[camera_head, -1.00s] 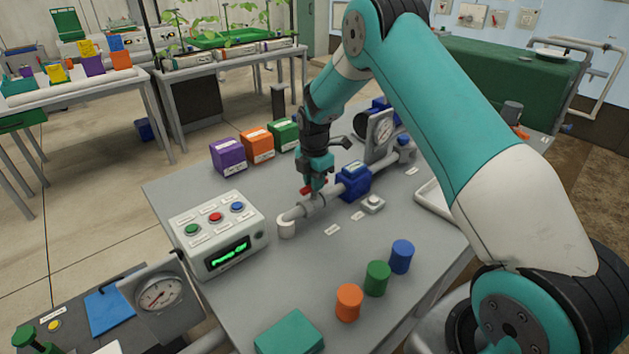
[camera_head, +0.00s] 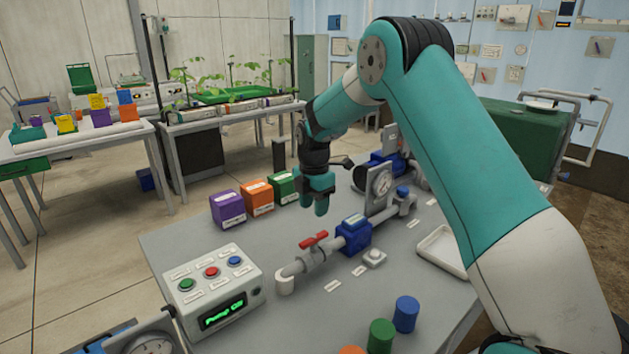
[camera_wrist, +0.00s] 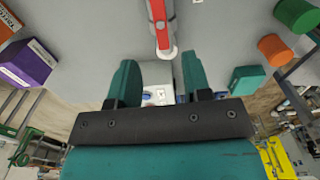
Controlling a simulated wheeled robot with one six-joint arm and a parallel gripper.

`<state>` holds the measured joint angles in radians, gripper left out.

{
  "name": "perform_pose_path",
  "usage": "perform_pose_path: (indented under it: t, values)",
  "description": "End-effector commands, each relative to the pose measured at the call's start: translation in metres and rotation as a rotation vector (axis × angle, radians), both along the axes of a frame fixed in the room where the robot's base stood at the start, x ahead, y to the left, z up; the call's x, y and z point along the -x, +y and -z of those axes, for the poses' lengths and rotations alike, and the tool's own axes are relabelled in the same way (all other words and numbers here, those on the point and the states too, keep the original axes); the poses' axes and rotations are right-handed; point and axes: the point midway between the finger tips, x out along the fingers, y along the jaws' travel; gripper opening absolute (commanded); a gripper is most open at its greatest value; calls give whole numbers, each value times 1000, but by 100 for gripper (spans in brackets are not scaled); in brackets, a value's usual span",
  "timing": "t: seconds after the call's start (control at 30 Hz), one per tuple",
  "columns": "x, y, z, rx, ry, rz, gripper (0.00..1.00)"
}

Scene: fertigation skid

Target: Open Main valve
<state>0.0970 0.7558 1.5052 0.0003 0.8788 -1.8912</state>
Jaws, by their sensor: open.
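The valve with the red handle (camera_head: 314,241) sits on the grey pipe (camera_head: 292,268) on the skid table. No label naming it is readable. In the wrist view the red handle (camera_wrist: 158,22) lies roughly in line with the pipe, beyond the fingertips. My gripper (camera_head: 321,208) hangs above and slightly behind the valve, clear of the handle. The wrist view shows its two teal fingers (camera_wrist: 156,78) apart with nothing held between them.
A control box (camera_head: 213,286) with three buttons and a green pump display stands front left. A blue pipe block (camera_head: 354,235) and a gauge (camera_head: 381,183) stand right of the valve. Purple (camera_head: 228,207), orange and green boxes line the back edge. Coloured cylinders (camera_head: 405,314) stand in front.

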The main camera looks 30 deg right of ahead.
Motion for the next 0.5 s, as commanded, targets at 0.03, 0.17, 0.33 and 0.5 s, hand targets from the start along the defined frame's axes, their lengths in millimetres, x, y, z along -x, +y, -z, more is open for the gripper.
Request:
perform_pose_path:
  t: [0.03, 0.17, 0.33, 0.5]
  values:
    - [-1, 0, -13, 1, -5, 0, 45]
    - [-1, -1, -43, 1, -4, 0, 45]
    - [-1, -1, -70, 1, -2, 1, 45]
    - [0, -1, -82, 1, -1, 1, 45]
